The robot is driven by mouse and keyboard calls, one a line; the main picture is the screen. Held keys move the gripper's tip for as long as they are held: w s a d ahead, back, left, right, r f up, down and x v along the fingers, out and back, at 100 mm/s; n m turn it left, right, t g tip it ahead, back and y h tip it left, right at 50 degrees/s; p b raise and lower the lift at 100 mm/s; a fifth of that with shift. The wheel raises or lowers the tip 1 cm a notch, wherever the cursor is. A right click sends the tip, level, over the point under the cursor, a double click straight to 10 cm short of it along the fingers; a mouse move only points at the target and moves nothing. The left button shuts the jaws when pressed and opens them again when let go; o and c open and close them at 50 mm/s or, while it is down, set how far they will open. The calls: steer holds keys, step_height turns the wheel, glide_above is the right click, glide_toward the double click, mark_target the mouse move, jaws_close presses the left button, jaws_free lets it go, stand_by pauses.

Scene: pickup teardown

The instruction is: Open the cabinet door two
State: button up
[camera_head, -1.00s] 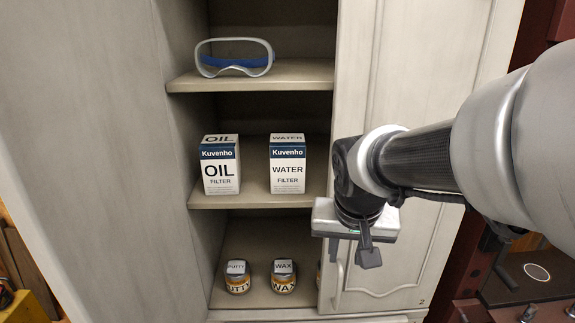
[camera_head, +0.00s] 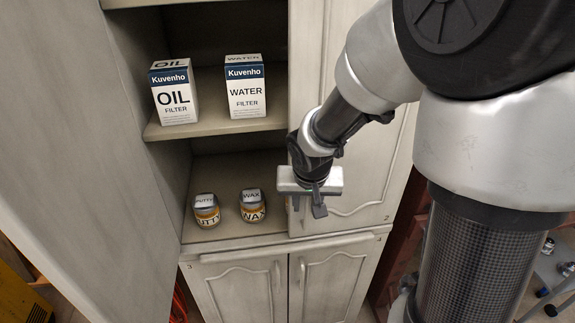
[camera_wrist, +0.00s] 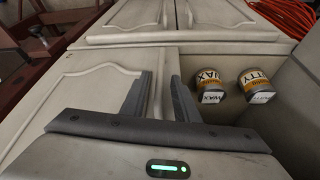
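The cabinet's upper right door (camera_head: 350,170), which bore a small 2 at its lower corner in the earlier head view, is closed. It also shows at the left of the wrist view (camera_wrist: 80,92). My gripper (camera_head: 307,207) is in front of this door's lower left part, beside the open compartment. In the wrist view its two fingers (camera_wrist: 162,85) stand apart, with no object visibly clamped between them.
The upper left door (camera_head: 85,150) stands open. Shelves hold an oil filter box (camera_head: 174,93), a water filter box (camera_head: 245,88), a putty can (camera_head: 207,211) and a wax can (camera_head: 253,206). Closed lower doors (camera_head: 240,295) with handles are below.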

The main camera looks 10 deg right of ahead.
steer(key=shift+w+f, duration=0.15)
steer(key=shift+f, duration=0.15)
jaws_close()
stand_by(0.3)
